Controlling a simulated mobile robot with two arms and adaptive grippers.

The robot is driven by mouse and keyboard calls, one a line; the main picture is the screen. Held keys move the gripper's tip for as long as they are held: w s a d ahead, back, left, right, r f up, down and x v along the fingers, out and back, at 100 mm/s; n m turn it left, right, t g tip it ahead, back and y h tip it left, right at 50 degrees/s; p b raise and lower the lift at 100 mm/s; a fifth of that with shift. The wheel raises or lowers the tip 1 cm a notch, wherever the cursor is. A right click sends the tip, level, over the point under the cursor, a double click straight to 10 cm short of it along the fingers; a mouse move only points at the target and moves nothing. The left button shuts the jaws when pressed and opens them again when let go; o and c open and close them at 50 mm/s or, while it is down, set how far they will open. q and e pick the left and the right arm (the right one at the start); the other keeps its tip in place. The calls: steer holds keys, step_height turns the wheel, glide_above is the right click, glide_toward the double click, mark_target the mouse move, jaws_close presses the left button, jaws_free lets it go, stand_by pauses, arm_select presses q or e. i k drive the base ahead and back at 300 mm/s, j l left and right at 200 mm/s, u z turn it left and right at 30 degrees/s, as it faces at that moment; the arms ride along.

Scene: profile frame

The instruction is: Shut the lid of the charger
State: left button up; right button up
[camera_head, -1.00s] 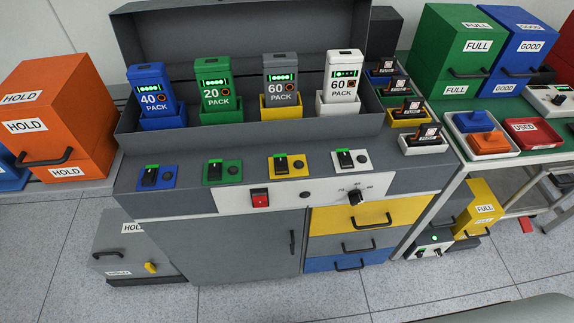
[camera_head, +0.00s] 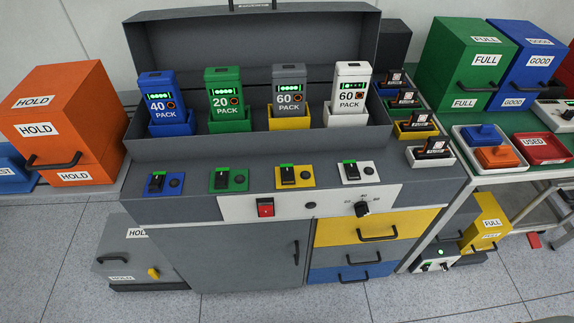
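The charger (camera_head: 190,215) is a grey cabinet in the middle of the head view. Its grey lid (camera_head: 325,45) stands open, tilted up at the back, with a dark handle (camera_head: 253,6) at its top edge, partly cut off by the frame. Under the lid, a blue pack (camera_head: 162,100), a green pack (camera_head: 224,98), a grey pack (camera_head: 288,92) and a white pack (camera_head: 350,90) stand upright in holders of blue, green, yellow and white. Each shows green lights. Neither gripper is in view.
An orange HOLD box (camera_head: 65,110) stands at the left. Small dark modules in holders (camera_head: 430,150) line the charger's right side. At the right, a green table (camera_head: 490,118) bears a green FULL box (camera_head: 465,60), a blue GOOD box (camera_head: 525,60) and trays. Floor in front is clear.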

mark_target(188, 41)
steer(key=i+j+z, duration=0.2)
steer(key=z, duration=0.25)
steer(key=i+j+z, duration=0.15)
steer(key=j+z, duration=0.25)
